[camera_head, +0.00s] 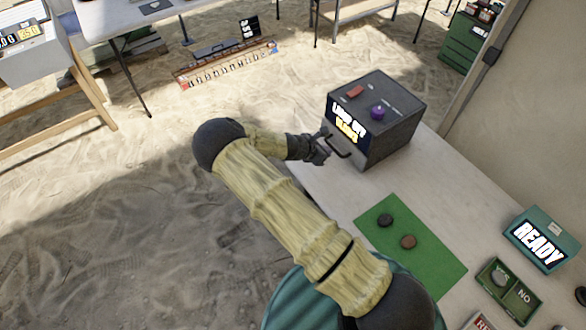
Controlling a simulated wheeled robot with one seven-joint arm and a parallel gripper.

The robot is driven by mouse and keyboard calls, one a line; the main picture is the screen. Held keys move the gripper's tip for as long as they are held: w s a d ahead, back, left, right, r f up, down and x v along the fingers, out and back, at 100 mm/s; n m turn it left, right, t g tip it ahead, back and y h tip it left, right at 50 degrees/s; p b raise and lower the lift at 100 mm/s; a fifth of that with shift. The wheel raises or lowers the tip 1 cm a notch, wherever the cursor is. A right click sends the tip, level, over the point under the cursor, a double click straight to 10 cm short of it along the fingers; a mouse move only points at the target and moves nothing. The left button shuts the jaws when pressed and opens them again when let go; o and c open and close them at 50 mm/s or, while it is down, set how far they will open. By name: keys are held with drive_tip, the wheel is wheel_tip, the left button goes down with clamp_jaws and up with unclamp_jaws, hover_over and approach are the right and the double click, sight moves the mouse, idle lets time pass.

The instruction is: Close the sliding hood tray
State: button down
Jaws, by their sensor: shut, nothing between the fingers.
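The hood is a dark grey box (392,130) on the far part of the table, with a lit label on its front. Its tray front has a black handle (339,149) low on the face, and the tray looks flush or nearly so; I cannot tell exactly. My gripper (324,149) is shut and empty, just left of the handle at the front of the box. Whether it touches the handle is unclear. My arm reaches up from the bottom right in a pale sleeve.
A green mat (411,246) with a dark disc (385,220) and a brown disc (408,242) lies nearer on the table. A teal READY box (541,239) and a green divided tray (508,291) stand at the right. A purple knob (377,112) sits on the hood. Sandy ground lies left.

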drive_tip(key=shift+w+d+r, duration=0.1)
drive_tip(key=shift+a, duration=0.25)
drive_tip(key=s+a, duration=0.2)
drive_tip(key=a, duration=0.1)
drive_tip(key=shift+s+a, duration=0.15)
drive_tip(key=shift+a, duration=0.1)
drive_tip(key=b+v, duration=0.1)
drive_tip(key=v, duration=0.8)
drive_tip(key=shift+s+f, duration=0.2)
drive_tip(key=shift+s, duration=0.05)
drive_tip(key=shift+a, duration=0.1)
drive_tip(key=s+d+r+m+g+y, duration=0.1)
drive_tip(key=s+d+r+m+y, duration=0.3)
drive_tip(key=s+r+m, duration=0.5)
drive_tip(key=s+d+r+m+g+y+p, duration=0.1)
drive_tip(key=s+d+r+m+y, duration=0.3)
drive_tip(key=s+d+r+m, duration=0.4)
wheel_tip(320, 180, up, 3)
drive_tip(key=s+m+g, duration=0.1)
drive_tip(key=s+m, duration=0.1)
drive_tip(key=m, duration=0.5)
drive_tip(key=shift+m+p, duration=0.3)
drive_tip(key=shift+m, duration=0.1)
